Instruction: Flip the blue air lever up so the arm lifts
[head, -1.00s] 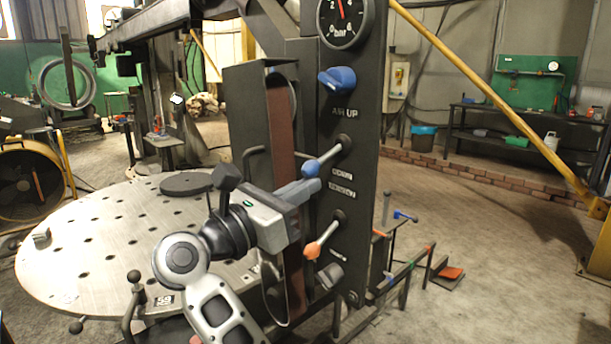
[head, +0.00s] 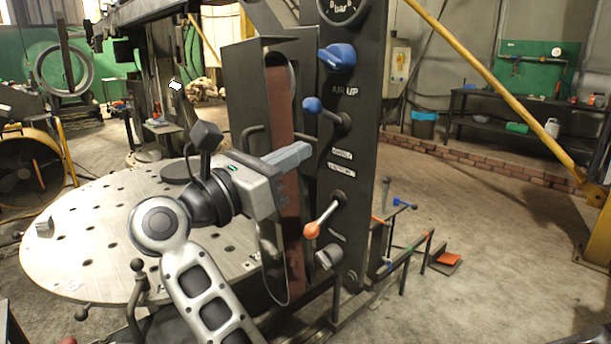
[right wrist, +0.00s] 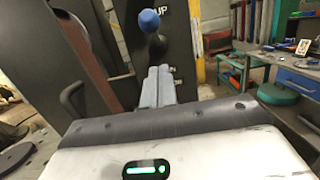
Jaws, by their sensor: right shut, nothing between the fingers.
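The blue-balled air lever (head: 326,113) is on the dark control panel (head: 352,215), under the "AIR UP" lettering. It points up and to the left from its pivot. My right gripper (head: 308,151) is shut and empty, just below the blue ball and apart from it. In the right wrist view, the blue ball (right wrist: 149,20) shows above the closed fingertips (right wrist: 160,70). The arm, a dark boom (head: 150,17), runs across the top left and is partly cut off. My left gripper is not in view.
A blue knob (head: 338,57) sits above the lever, and an orange-balled lever (head: 322,219) sits lower on the panel. A round perforated table (head: 90,245) stands at the left. A yellow brace (head: 490,87) slants across the right. The floor to the right is mostly clear.

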